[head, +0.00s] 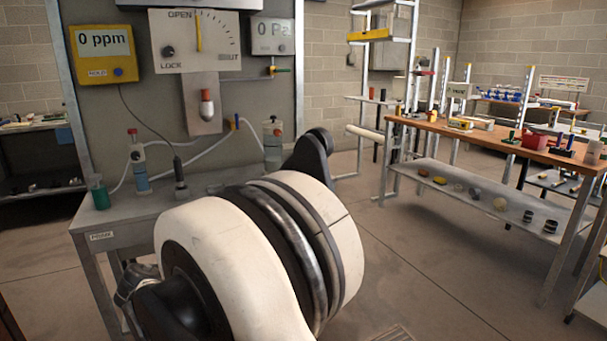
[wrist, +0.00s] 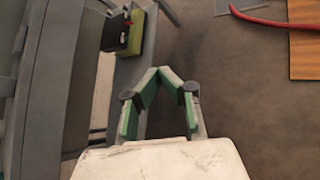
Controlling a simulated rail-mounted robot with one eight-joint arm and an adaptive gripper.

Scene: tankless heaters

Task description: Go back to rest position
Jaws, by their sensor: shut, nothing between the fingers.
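My gripper (wrist: 159,72) shows in the wrist view with its two green-lined fingers meeting at the tips. It is shut and empty, above open grey floor. A grey metal edge and a dark box with a yellow-green side (wrist: 128,44) lie beyond it to the left, apart from the fingers. In the head view my large white arm links fill the lower middle and the gripper cannot be made out.
A grey bench (head: 105,229) with bottles, a yellow "0 ppm" meter (head: 101,54) and an OPEN/SHUT dial panel (head: 182,57) stands behind my arm. A wooden-topped workbench (head: 490,140) with tools stands at right. The floor (head: 440,260) between is clear.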

